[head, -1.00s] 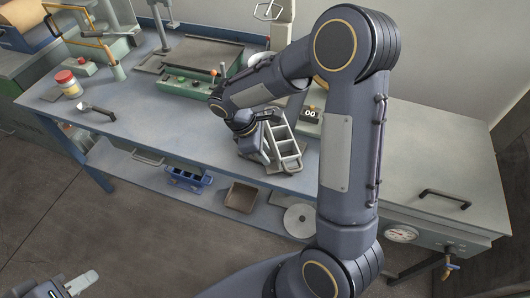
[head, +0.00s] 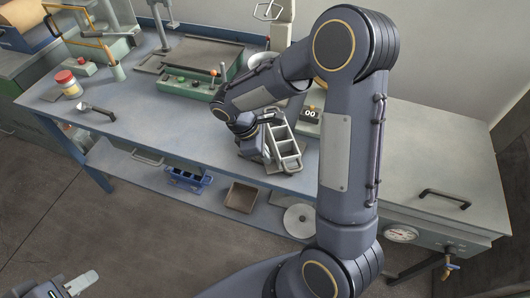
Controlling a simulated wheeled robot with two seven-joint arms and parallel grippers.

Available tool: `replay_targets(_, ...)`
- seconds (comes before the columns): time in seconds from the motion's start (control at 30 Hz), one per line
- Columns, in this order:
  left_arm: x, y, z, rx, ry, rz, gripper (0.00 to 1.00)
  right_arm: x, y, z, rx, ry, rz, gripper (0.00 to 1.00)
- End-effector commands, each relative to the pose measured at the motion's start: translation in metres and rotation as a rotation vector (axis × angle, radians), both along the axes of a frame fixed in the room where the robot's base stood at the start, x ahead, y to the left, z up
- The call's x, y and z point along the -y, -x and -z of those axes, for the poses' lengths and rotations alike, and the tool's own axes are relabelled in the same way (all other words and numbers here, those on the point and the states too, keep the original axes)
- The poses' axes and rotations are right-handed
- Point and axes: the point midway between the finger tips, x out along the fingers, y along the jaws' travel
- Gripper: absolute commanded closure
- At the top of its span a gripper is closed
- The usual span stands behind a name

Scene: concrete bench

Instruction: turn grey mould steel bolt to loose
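The grey mould (head: 289,164) is an open metal frame with several compartments, near the front edge of the blue bench. My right gripper (head: 254,148) reaches down at the mould's left side. Its hand and wrist cover that side, so the steel bolt cannot be made out. The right fingertips are hidden, and I cannot tell whether they are shut on anything. My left gripper (head: 82,284) is low at the bottom left corner, away from the bench. Its pale fingertips show, but their gap is unclear.
The front-left bench top is clear.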

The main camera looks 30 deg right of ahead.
Motion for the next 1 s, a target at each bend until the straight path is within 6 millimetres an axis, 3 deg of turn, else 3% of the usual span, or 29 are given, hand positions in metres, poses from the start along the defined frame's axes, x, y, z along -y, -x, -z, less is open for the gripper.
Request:
replay_targets(0.27,0.0000,0.0000,0.0000,0.000,0.000,0.000,0.68,-0.0012,0.0017,-0.0004,0.000,0.000,-0.152,1.00)
replay_targets(1.0,0.0000,0.0000,-0.0012,0.000,0.000,0.000,0.68,-0.0010,0.0088,-0.0010,0.001,0.000,-0.844,1.00)
